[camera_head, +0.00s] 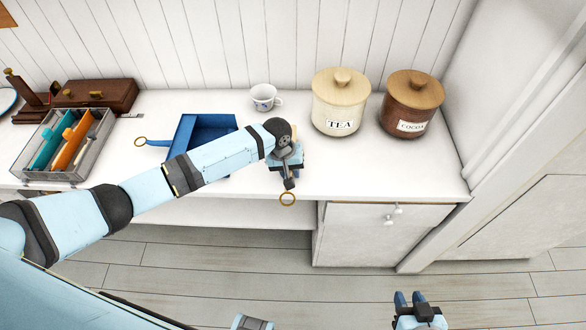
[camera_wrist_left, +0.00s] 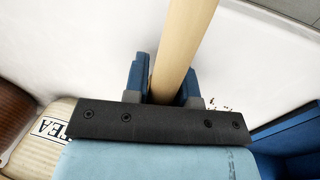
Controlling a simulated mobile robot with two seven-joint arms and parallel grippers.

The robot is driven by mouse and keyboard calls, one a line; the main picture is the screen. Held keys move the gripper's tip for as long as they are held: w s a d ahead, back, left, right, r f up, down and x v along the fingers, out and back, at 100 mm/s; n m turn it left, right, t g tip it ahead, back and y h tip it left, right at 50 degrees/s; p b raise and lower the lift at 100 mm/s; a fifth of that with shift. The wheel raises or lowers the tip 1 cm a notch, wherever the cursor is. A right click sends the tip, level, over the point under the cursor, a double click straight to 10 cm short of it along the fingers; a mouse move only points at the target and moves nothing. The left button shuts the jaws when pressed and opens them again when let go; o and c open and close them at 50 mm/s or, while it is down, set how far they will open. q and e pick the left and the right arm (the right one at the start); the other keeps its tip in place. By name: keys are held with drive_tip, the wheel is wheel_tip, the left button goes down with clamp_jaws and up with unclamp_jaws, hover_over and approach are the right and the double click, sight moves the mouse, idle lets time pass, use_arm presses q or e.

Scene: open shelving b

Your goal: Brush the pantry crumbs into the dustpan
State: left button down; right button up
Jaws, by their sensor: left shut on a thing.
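My left gripper (camera_head: 287,172) is shut on the brush's pale wooden handle (camera_wrist_left: 185,38) over the counter. The brush head is hidden or out of frame. The blue dustpan (camera_head: 186,133) lies on the counter left of that gripper, partly behind my forearm; its side shows in the left wrist view (camera_wrist_left: 290,137). Small dark crumbs (camera_wrist_left: 226,108) lie on the white surface between handle and dustpan; I cannot make them out in the head view. My right gripper (camera_head: 411,302) is open and empty, low in front of the cabinet.
A white cup (camera_head: 264,98), a tea canister (camera_head: 339,105) and a cocoa canister (camera_head: 411,107) stand along the back. A clear organizer (camera_head: 91,160) with several tools and a brown box (camera_head: 96,97) are at left. The counter right of my left gripper is clear.

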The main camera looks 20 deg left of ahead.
sight(240, 176)
use_arm(q)
drive_tip(key=shift+s+a+p, duration=0.3)
drive_tip(key=shift+a+p, duration=0.3)
drive_tip(key=shift+a, duration=0.45)
drive_tip(key=shift+s+a+p, duration=0.35)
drive_tip(key=shift+a+p, duration=0.25)
drive_tip(key=shift+a, duration=0.5)
drive_tip(key=shift+s+a+p, duration=0.3)
drive_tip(key=shift+a+p, duration=0.3)
drive_tip(key=shift+a, duration=0.45)
drive_tip(key=shift+s+a, duration=0.1)
drive_tip(key=shift+a, duration=0.25)
drive_tip(key=shift+s+a+p, duration=0.25)
drive_tip(key=shift+a+p, duration=0.25)
drive_tip(key=shift+a, duration=0.4)
drive_tip(key=shift+s+a+p, duration=0.3)
drive_tip(key=shift+a+p, duration=0.15)
drive_tip(key=shift+a, duration=0.45)
drive_tip(key=shift+s+a+p, duration=0.25)
drive_tip(key=shift+a+p, duration=0.25)
drive_tip(key=shift+a, duration=0.4)
drive_tip(key=shift+s+a+p, duration=0.2)
drive_tip(key=shift+a, duration=0.4)
drive_tip(key=shift+s+a+p, duration=0.15)
drive_tip(key=shift+a+p, duration=0.05)
drive_tip(key=shift+a, duration=0.35)
drive_tip(key=shift+r+p, duration=0.2)
drive_tip(key=shift+p, duration=0.65)
drive_tip(key=shift+a, duration=0.15)
